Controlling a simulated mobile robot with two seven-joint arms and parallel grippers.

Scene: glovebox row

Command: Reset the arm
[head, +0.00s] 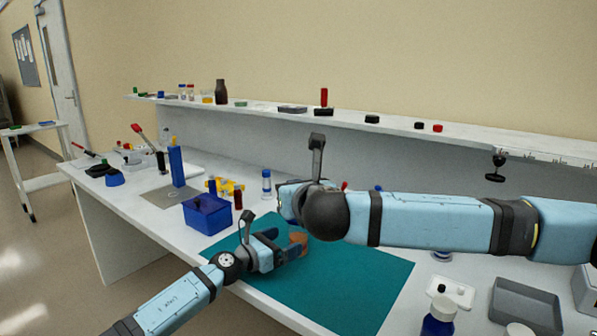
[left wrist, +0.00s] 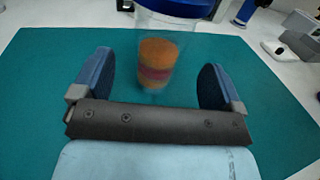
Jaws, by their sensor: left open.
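My left gripper (head: 284,249) is low over the green mat (head: 365,280), its fingers spread and empty. In the left wrist view its two blue fingers (left wrist: 155,82) stand wide apart. A clear cup with orange and pink layers (left wrist: 157,65) stands just beyond and between them, with a visible gap on each side. In the head view the orange cup (head: 298,239) shows beside the left fingertips, partly covered. My right arm reaches in from the right above the mat. Its gripper (head: 286,203) is mostly hidden behind its dark wrist, so its jaws cannot be made out.
A blue box (head: 207,213) stands left of the mat, with a dark red vial (head: 238,200) and a blue-capped bottle (head: 266,184) behind. A grey tray (head: 525,306) and a blue bottle (head: 439,316) are at front right. The mat's front is clear.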

